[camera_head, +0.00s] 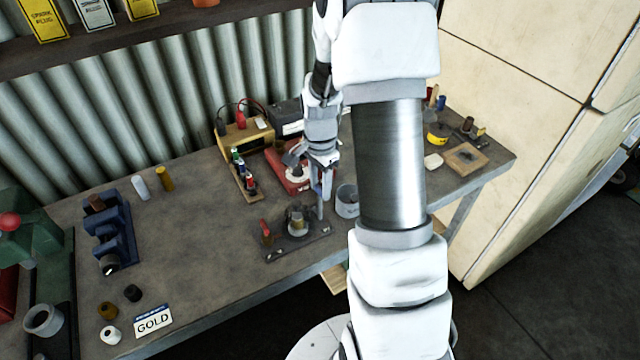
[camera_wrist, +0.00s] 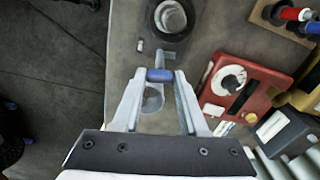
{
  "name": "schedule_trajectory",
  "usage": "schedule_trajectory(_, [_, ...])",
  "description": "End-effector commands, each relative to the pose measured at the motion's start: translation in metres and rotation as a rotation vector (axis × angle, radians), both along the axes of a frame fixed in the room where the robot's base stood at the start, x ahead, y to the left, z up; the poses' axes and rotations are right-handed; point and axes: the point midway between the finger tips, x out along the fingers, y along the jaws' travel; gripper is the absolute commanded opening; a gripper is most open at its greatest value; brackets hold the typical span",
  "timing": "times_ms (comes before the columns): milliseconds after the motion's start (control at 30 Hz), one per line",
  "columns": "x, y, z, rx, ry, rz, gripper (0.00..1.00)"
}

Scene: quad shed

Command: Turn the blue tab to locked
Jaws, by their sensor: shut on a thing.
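In the wrist view a short blue tab (camera_wrist: 159,75) lies crosswise between my fingertips, with a finger at each end. My gripper (camera_wrist: 160,78) is shut on it; it also shows in the head view (camera_head: 321,190), at the right end of a dark base plate (camera_head: 283,250). A pale post stands below my fingers there. A round metal fitting (camera_head: 297,222) sits on the plate, and a red-topped piece (camera_head: 265,228) stands at its left end. I cannot read any lock marking, and the tab is mostly hidden in the head view.
A grey cup (camera_head: 347,203) stands just right of my gripper. A red box with a white dial (camera_wrist: 232,80) is close by. A rack of small coloured-handled tools (camera_head: 244,178) stands behind left. A GOLD sign (camera_head: 153,321) lies at the front.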

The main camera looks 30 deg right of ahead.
Motion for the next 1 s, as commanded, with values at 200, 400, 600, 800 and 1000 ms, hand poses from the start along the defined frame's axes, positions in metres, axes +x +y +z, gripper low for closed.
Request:
schedule_trajectory(200, [0.0001,-0.0001,0.0000,0.000,0.000,0.016,0.00])
schedule_trajectory(400, [0.0003,-0.0001,-0.0007,-0.001,-0.001,0.089,0.00])
schedule_trajectory(600, [0.0004,-0.0001,-0.0009,-0.001,-0.001,0.234,0.00])
schedule_trajectory(800, [0.0005,-0.0001,-0.0011,-0.001,-0.002,0.421,0.00])
schedule_trajectory(1000, [0.0005,-0.0001,-0.0006,0.000,-0.002,0.612,0.00])
